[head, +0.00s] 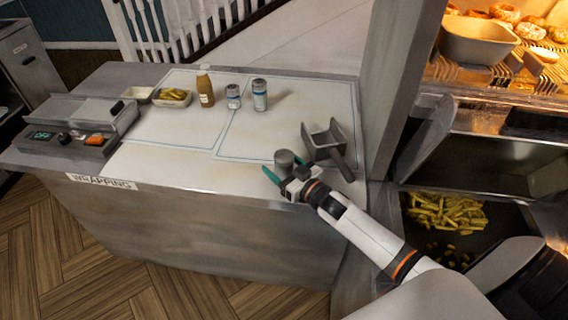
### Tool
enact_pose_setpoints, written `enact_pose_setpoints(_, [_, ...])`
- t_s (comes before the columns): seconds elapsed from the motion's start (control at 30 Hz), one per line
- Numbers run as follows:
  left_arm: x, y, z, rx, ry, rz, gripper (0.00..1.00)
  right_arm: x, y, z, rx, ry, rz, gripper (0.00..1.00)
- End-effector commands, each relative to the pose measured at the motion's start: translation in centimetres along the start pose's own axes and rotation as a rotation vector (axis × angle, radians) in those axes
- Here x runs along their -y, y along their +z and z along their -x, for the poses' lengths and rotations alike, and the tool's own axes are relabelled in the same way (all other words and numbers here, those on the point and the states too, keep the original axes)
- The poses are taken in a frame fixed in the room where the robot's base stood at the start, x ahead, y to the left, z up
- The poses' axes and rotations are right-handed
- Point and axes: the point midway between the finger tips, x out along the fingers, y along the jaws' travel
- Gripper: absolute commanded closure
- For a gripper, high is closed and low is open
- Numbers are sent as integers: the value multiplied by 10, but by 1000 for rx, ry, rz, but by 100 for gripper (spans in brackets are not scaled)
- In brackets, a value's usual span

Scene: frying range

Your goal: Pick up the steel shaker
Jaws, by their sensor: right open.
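The steel shaker (285,158) is a plain grey cylinder standing near the front edge of the wrapping counter, right of the middle. My right gripper (286,168) is at the counter with its green fingertips apart, one on each side of the shaker. Its wrist hides the shaker's lower part, and I cannot tell whether a finger touches it. My left gripper is not in view.
A metal scoop (324,144) stands close behind and right of my right gripper. Two labelled jars (260,95), a sauce bottle (205,88) and a tray of fries (172,98) stand farther back. A post (400,70) bounds the right. The counter's middle (190,150) is clear.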

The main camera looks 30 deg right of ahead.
Motion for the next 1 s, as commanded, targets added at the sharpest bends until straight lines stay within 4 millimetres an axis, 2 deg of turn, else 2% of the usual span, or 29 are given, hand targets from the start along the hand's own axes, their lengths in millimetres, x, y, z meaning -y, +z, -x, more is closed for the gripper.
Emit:
enact_pose_setpoints(0.1, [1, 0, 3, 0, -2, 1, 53, 0, 1, -11, 0, 0, 0, 28])
enact_pose_setpoints(0.37, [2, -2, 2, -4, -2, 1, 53, 0, -1, -13, -1, 0, 1, 28])
enact_pose_setpoints(0.67, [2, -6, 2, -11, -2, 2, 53, 0, -1, -12, -1, 0, 1, 77])
enact_pose_setpoints(0.87, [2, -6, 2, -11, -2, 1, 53, 0, 0, -13, 0, 0, 2, 77])
enact_pose_setpoints(1.0, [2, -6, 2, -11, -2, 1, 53, 1, 9, -13, 2, 0, 4, 77])
